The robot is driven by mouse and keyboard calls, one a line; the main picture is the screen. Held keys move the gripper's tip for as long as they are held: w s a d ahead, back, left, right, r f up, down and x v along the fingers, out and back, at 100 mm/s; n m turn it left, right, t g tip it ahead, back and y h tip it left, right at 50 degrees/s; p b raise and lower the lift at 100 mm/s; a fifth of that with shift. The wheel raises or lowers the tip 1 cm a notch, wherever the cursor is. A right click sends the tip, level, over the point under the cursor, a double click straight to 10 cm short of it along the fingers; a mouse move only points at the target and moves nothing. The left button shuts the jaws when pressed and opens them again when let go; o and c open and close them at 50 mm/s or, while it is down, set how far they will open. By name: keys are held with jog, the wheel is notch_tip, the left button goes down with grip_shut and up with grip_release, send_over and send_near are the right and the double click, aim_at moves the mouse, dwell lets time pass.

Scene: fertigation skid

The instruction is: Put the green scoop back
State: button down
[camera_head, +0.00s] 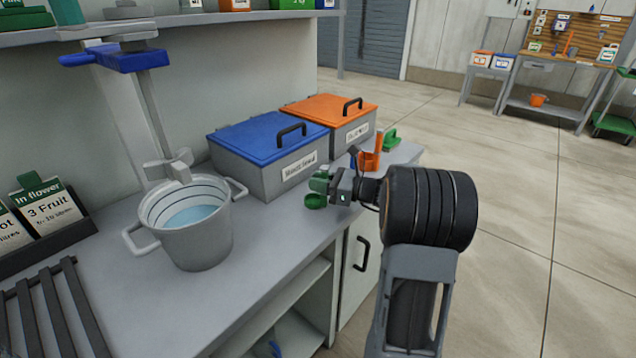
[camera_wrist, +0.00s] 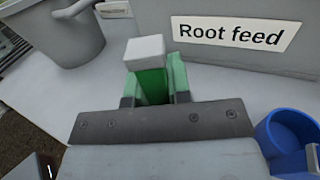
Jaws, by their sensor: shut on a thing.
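My gripper (camera_head: 330,185) is shut on the green scoop (camera_head: 315,201) above the bench front, before the blue-lidded bin (camera_head: 268,138). The scoop's round cup hangs just below and left of the jaws. In the wrist view, the jaws (camera_wrist: 153,88) clasp a green part with a pale block at its end; the cup is not visible there. A green piece (camera_head: 391,139) lies at the bench's far right end; I cannot tell what it is. An orange scoop-like object (camera_head: 370,155) stands beside it. A blue cup-shaped object (camera_wrist: 290,132) shows at the wrist view's right.
A grey pot (camera_head: 193,225) of bluish liquid stands left of my gripper under a blue-topped stirrer (camera_head: 130,57). An orange-lidded bin (camera_head: 328,112) stands beyond the blue-lidded one. The wrist view shows a "Root feed" label (camera_wrist: 235,33). Bench top between pot and gripper is clear.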

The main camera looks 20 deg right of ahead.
jog(key=shift+f, duration=0.15)
jog(key=c, duration=1.1)
grip_release()
jog(key=shift+o, duration=0.2)
